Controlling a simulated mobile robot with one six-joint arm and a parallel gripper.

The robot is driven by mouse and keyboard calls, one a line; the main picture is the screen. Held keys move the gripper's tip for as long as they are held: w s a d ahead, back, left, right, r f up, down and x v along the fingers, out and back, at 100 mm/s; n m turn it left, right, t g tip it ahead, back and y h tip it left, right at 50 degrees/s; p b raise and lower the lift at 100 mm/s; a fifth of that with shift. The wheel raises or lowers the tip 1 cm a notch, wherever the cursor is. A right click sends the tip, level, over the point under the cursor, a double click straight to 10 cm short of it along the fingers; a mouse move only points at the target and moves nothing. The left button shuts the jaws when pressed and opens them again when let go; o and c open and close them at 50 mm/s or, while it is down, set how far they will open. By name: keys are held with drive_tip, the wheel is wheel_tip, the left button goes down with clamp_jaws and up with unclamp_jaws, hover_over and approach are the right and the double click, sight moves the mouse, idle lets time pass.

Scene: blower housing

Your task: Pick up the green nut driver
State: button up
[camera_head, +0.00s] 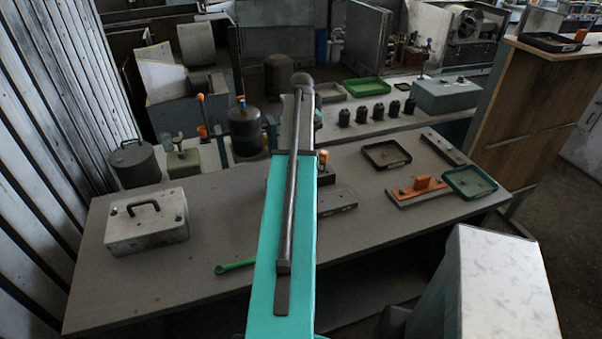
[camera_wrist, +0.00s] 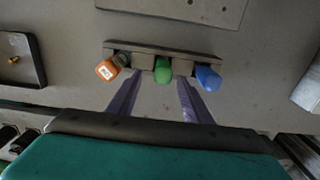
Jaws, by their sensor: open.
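The green nut driver (camera_wrist: 162,70) stands in the middle of a dark rack (camera_wrist: 200,54) in the wrist view, its green handle end facing the camera. An orange driver (camera_wrist: 107,69) is to its left and a blue one (camera_wrist: 208,78) to its right. My gripper (camera_wrist: 161,90) is open and empty, with its two fingers pointing toward the rack. The green handle shows in the gap between the fingertips, near them; I cannot tell the remaining depth. In the head view my arm hides the gripper and green driver; only the orange handle (camera_head: 323,157) shows beside it.
The rack is on a grey workbench (camera_head: 230,215). A drilled metal block (camera_head: 337,200) is near it. A black tray (camera_head: 386,154) with a small brass part is to the right. A handled metal box (camera_head: 146,220) and a green wrench (camera_head: 236,266) are left of my arm.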

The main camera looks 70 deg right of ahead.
drive_tip(key=shift+f, duration=0.15)
drive_tip(key=f+b, duration=0.2)
drive_tip(key=shift+a+f, duration=0.3)
drive_tip(key=shift+f, duration=0.05)
drive_tip(key=shift+f+b, duration=0.8)
drive_tip(key=shift+f, duration=0.3)
clamp_jaws()
drive_tip(key=shift+r, duration=0.2)
drive_tip(key=shift+r+p, duration=3.2)
drive_tip(key=shift+r, duration=1.65)
